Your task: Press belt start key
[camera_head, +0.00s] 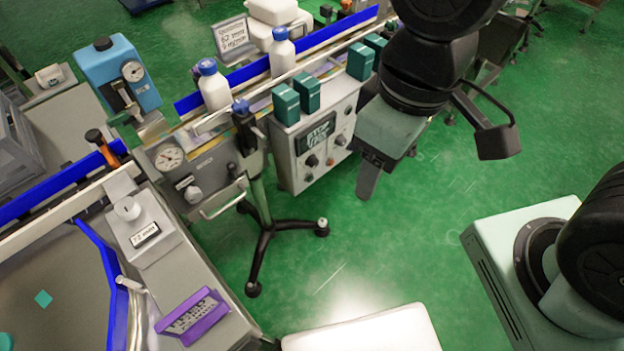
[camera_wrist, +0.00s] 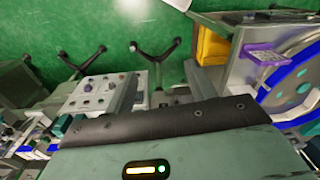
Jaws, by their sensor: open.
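The grey control panel (camera_head: 322,145) on the front of the conveyor line has a dark display and several knobs and buttons.
White bottles with blue caps (camera_head: 213,87) and teal boxes (camera_head: 306,92) stand along the conveyor. A black tripod stand (camera_head: 264,228) is on the floor before the machine. A purple sign (camera_head: 193,316) sits on the lower-left table. Green floor (camera_head: 420,235) below my gripper is clear.

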